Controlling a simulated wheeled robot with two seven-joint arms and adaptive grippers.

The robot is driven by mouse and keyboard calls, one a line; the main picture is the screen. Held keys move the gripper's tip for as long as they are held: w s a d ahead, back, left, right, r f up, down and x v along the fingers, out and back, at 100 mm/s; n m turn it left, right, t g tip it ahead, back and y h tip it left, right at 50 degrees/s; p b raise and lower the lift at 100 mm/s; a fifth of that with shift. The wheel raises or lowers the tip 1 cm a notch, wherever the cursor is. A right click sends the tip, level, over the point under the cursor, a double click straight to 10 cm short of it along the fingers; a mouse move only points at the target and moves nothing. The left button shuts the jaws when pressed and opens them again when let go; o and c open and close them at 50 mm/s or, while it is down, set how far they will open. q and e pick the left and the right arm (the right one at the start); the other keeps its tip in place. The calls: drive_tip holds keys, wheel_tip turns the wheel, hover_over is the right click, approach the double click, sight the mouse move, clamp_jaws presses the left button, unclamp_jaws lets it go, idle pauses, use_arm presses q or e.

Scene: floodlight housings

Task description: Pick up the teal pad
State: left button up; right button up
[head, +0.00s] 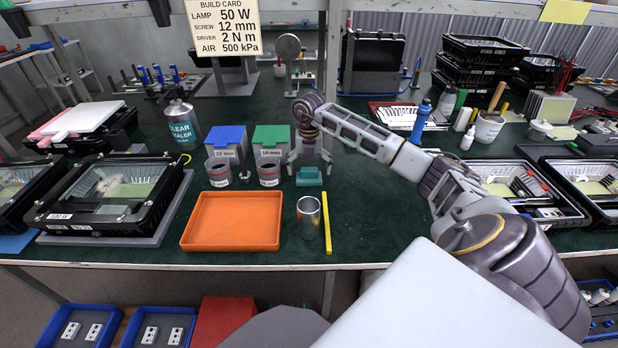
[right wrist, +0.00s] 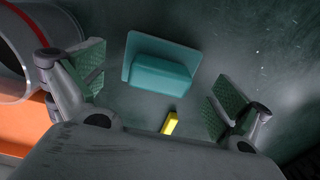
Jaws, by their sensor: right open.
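The teal pad (head: 309,177) lies on the dark green bench top, just right of the tin labelled as a cup with a red band. In the right wrist view the teal pad (right wrist: 160,66) shows as a raised block on a wider, thin plate. My right gripper (head: 309,162) is over the pad, pointing down. In the right wrist view its green-lined fingers (right wrist: 154,86) stand wide apart on either side of the pad, with nothing between them held. The pad appears apart from both fingers. My left gripper is not in view.
Two red-banded cups (head: 268,174) (head: 218,172) stand left of the pad, before a green bin (head: 272,136) and a blue bin (head: 225,135). An orange tray (head: 232,221), a metal cylinder (head: 308,217) and a yellow bar (head: 326,223) are nearer.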

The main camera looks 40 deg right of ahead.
drive_tip(key=shift+f, duration=1.15)
drive_tip(key=shift+c, duration=0.3)
drive_tip(key=c, duration=0.9)
